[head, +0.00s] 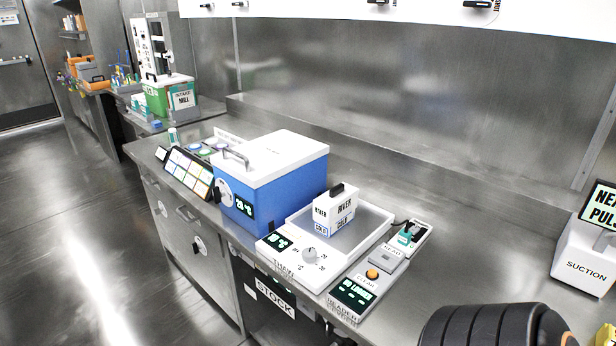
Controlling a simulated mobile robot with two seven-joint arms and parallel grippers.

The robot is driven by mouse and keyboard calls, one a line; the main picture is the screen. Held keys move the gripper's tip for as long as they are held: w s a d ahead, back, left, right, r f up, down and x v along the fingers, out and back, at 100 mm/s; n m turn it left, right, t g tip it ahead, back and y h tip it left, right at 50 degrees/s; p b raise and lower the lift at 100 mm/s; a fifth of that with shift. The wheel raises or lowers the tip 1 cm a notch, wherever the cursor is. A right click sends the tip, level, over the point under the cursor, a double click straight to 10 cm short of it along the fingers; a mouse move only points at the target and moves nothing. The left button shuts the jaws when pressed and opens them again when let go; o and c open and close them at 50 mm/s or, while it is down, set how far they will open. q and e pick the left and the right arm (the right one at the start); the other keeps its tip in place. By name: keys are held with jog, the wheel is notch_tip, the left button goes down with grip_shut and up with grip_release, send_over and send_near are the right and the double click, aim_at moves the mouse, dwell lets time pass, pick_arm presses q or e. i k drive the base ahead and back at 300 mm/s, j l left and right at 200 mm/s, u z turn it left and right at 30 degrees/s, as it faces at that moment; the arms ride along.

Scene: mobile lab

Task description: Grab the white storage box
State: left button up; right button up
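A small white box (321,212) with a black handle on top stands in the shallow white tray of the thaw unit (375,222). Its sides read "RIVER" and have a blue "COLD" label near the bottom. Behind it to the left is a larger blue cooler (268,205) with a white lid (262,157), a grey handle and a temperature display; the lid is closed. Neither of my grippers shows in the head view.
A small reader device (357,292) sits right of the tray. A white suction unit (586,262) stands at the far right. A dark ribbed shape (490,327) fills the lower right edge; I cannot tell what it is. Bare steel counter lies right of the reader.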

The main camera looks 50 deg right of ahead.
aim_at(334, 209)
jog(key=i+j+z, duration=0.1)
jog(key=i+z, duration=0.4)
jog(key=i+j+z, duration=0.3)
jog(key=i+z, duration=0.15)
jog(key=i+j+z, duration=0.25)
jog(key=z, duration=0.25)
jog(key=i+j+z, duration=0.2)
jog(key=j+z, duration=0.3)
jog(key=l, duration=0.15)
